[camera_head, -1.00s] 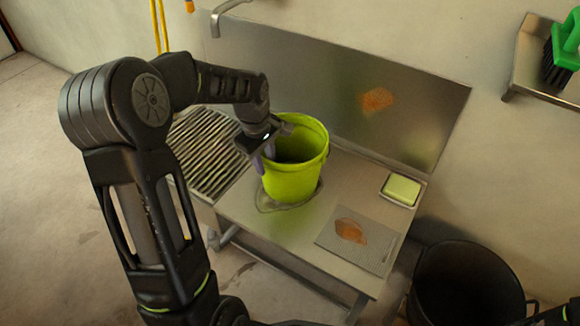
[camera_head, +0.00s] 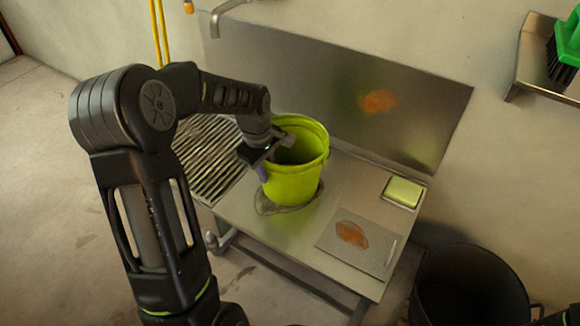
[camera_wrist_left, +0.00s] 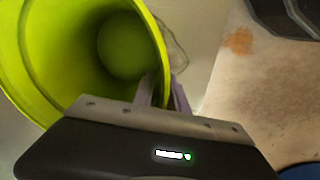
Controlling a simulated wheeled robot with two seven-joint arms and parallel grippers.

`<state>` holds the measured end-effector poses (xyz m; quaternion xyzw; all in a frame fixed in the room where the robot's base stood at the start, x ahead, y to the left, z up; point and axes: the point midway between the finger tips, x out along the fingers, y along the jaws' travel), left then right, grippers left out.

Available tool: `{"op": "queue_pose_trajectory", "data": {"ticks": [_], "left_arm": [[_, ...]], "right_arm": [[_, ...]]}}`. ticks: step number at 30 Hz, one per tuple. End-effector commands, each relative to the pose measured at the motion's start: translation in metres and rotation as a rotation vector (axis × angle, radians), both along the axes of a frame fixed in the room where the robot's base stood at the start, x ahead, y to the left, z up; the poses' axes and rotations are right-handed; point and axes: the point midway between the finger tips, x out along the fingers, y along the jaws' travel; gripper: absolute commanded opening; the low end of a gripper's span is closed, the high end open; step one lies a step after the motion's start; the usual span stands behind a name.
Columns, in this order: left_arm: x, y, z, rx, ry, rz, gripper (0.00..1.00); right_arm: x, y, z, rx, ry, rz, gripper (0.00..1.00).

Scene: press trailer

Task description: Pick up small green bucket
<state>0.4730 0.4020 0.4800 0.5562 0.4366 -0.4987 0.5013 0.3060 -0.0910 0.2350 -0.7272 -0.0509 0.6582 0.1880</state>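The small green bucket (camera_head: 295,182) stands upright on the steel table, open side up and empty as far as I can see. My left gripper (camera_head: 264,168) is at the left side of its rim in the head view. In the left wrist view the bucket (camera_wrist_left: 62,62) fills the upper left. There the two purple fingers of my left gripper (camera_wrist_left: 164,92) straddle the rim, one inside and one outside, close together on the wall. The fingertips are partly hidden by the wall. My right gripper is not in view.
The steel table (camera_head: 300,232) has a ribbed drainboard at left. A yellow-green sponge (camera_head: 402,192) and a grey mat (camera_head: 374,258) with a brown stain lie right of the bucket. A steel backsplash (camera_head: 340,90) rises behind. A dark bin (camera_head: 440,300) stands at lower right.

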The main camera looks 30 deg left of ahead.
Motion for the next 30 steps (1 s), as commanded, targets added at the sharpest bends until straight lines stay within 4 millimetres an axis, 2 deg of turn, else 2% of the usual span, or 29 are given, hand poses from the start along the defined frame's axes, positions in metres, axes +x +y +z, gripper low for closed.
{"op": "queue_pose_trajectory", "data": {"ticks": [1,6,30], "left_arm": [[0.0000,0.0000,0.0001,0.000,0.000,0.000,0.13],[0.0000,0.0000,0.0000,0.000,0.000,0.000,0.00],[0.0001,0.0000,0.0000,0.000,0.000,0.000,0.00]], "right_arm": [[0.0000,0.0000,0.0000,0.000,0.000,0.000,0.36],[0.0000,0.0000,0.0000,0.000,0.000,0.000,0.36],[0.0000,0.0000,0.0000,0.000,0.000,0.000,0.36]]}}
